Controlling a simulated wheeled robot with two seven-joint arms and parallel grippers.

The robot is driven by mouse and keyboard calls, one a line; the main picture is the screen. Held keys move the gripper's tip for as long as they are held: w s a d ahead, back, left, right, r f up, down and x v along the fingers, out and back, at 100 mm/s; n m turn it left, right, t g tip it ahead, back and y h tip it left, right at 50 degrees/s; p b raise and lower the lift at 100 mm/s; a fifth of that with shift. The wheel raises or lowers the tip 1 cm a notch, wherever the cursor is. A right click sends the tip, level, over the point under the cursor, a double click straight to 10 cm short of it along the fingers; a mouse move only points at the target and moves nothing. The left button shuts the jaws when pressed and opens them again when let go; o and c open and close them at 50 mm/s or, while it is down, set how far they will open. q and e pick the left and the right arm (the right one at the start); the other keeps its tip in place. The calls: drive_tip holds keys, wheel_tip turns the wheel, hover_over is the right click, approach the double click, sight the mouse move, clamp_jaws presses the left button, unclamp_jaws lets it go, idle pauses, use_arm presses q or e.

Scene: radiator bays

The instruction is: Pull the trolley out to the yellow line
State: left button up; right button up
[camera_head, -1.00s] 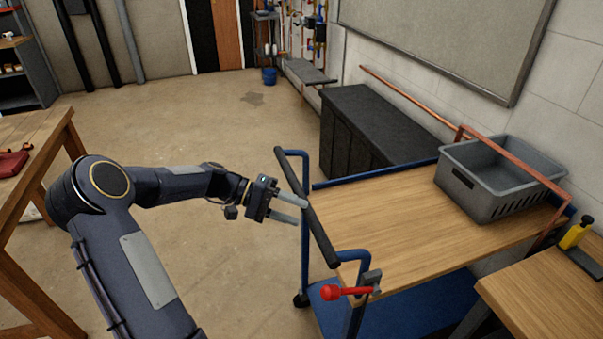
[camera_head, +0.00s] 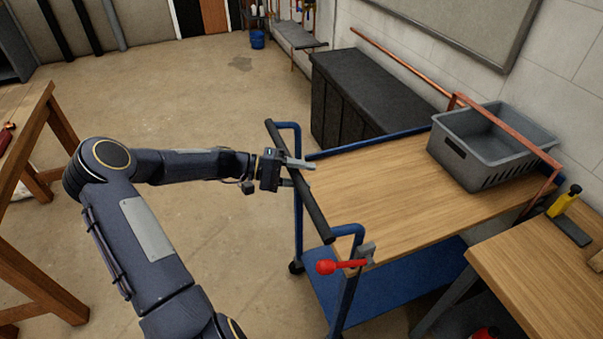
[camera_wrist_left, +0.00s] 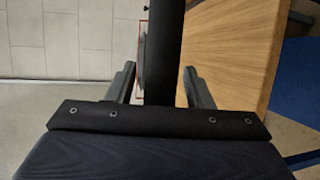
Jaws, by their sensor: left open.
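The trolley has a wooden top (camera_head: 385,205), a blue frame and a blue lower shelf (camera_head: 400,283). In the left wrist view the handle bar (camera_wrist_left: 163,50) runs between the two open fingers (camera_wrist_left: 162,85), with gaps on both sides. My right gripper is out of view. No yellow line shows.
A wooden bench (camera_head: 535,268) is close at the near right, and another wooden table (camera_head: 45,110) is at left. A black cabinet (camera_head: 360,108) stands behind. Open floor (camera_head: 170,85) lies left of the trolley.

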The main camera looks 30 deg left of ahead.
use_arm(q)
clamp_jaws()
idle(0.3)
